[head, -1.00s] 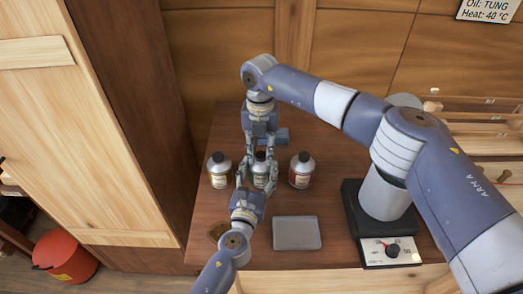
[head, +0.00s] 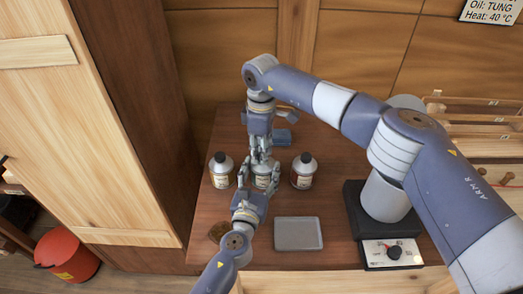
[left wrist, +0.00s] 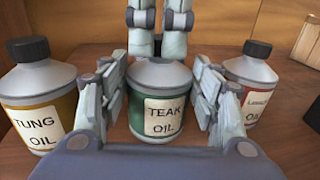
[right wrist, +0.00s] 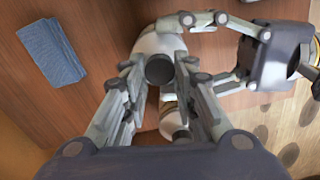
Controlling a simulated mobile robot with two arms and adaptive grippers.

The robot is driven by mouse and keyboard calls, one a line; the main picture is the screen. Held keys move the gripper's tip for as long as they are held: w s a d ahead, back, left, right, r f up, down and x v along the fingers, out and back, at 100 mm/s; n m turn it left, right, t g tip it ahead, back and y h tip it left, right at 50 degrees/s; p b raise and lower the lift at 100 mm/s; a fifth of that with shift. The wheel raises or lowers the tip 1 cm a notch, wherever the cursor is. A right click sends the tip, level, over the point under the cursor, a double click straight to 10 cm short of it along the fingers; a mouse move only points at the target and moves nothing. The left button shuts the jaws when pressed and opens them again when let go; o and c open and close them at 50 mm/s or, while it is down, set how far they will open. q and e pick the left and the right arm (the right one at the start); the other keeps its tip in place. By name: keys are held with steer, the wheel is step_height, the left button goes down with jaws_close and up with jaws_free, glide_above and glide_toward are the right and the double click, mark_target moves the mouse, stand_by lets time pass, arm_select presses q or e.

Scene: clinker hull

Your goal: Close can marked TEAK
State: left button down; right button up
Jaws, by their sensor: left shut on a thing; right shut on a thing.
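The TEAK can (left wrist: 160,112) stands upright on the bench in the left wrist view, grey with a green band and a TEAK OIL label. In the head view the can (head: 264,181) is partly hidden by my grippers. My left gripper (left wrist: 160,100) is shut around its body, one finger on each side. My right gripper (head: 260,157) comes from above and behind, its fingers around the dark cap at the can's neck. The cap (right wrist: 160,69) shows between those fingers in the right wrist view. I cannot tell how far the cap is screwed down.
The TUNG can (left wrist: 38,95) stands close left and a red-labelled can (left wrist: 248,90) close right, both capped. A grey tray (head: 298,234) lies in front. A heater with a dial (head: 394,252) stands right. A blue cloth (right wrist: 50,50) lies behind the cans.

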steer(key=shift+w+m, duration=0.1)
steer(key=shift+m, duration=0.8)
steer(key=o, duration=0.7)
steer(key=shift+c, duration=0.2)
steer(key=shift+r, duration=2.25)
steer(key=shift+c, duration=0.2)
